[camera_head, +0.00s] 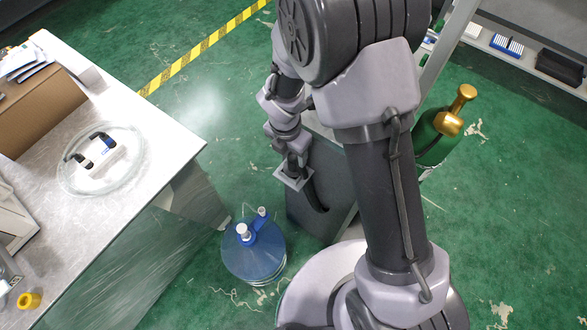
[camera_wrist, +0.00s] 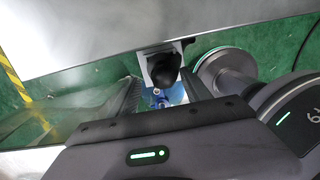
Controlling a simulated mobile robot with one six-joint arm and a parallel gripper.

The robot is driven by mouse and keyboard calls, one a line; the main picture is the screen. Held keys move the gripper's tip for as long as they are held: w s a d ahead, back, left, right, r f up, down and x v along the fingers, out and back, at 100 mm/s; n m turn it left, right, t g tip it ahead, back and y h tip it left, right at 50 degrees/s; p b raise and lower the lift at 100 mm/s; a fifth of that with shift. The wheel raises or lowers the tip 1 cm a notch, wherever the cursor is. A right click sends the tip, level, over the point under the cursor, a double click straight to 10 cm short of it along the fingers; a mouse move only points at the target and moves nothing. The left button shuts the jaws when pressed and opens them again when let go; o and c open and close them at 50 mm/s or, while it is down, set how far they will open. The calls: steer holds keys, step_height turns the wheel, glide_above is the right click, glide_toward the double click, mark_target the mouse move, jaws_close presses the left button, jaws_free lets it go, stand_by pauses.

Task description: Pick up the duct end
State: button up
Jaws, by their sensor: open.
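A pale square plate with a dark curved tube, apparently the duct end (camera_head: 293,179), shows in the head view just below my gripper (camera_head: 290,155). Its dark tube bends down to the right in front of a dark grey box-like body. In the wrist view the duct end (camera_wrist: 165,66) appears between and just beyond the finger ends, its plate pale and its tube black. My gripper (camera_wrist: 160,80) is open, its two dark fingers spread on either side of the line to the duct end. I cannot tell whether a finger touches it.
A blue water jug (camera_head: 254,250) stands on the floor beside the steel table (camera_head: 165,135). A glass dish (camera_head: 125,165) and cardboard box (camera_head: 40,115) are on the table. A green, gold-topped bottle (camera_head: 432,145) stands right of my arm. Green floor is open behind.

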mark_target(293, 159)
steer(key=f+b, duration=0.2)
steer(key=f, duration=0.1)
steer(key=f+b, duration=0.2)
steer(key=shift+d+f, duration=0.25)
steer(key=shift+d, duration=0.05)
steer(key=shift+w+r, duration=0.1)
steer(key=shift+r, duration=0.05)
jaws_close()
steer(key=shift+p, duration=0.3)
